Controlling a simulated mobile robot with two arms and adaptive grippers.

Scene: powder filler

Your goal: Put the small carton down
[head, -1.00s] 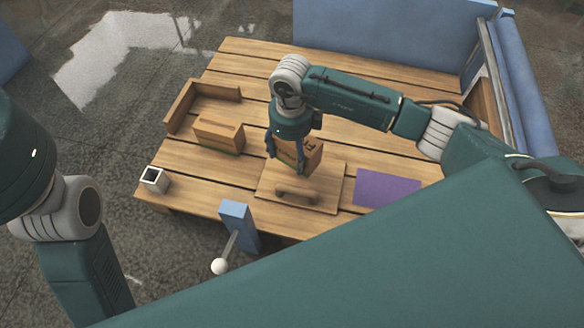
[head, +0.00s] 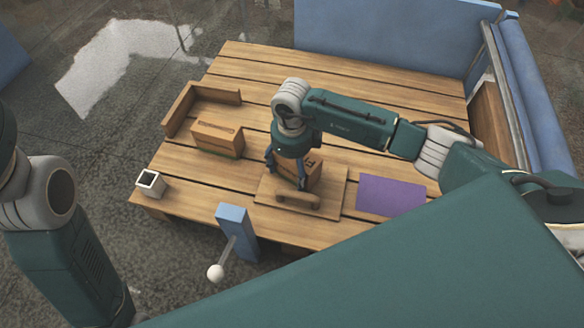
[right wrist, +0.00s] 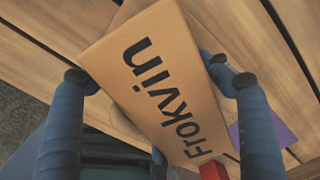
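The small carton (head: 314,170) is brown with dark lettering.
A larger carton (head: 217,140) stands by an L-shaped wooden fence (head: 180,105). A purple mat (head: 391,195) lies right of the board. A small open white box (head: 150,183) and a blue post with a white-knobbed lever (head: 234,222) stand at the front edge.

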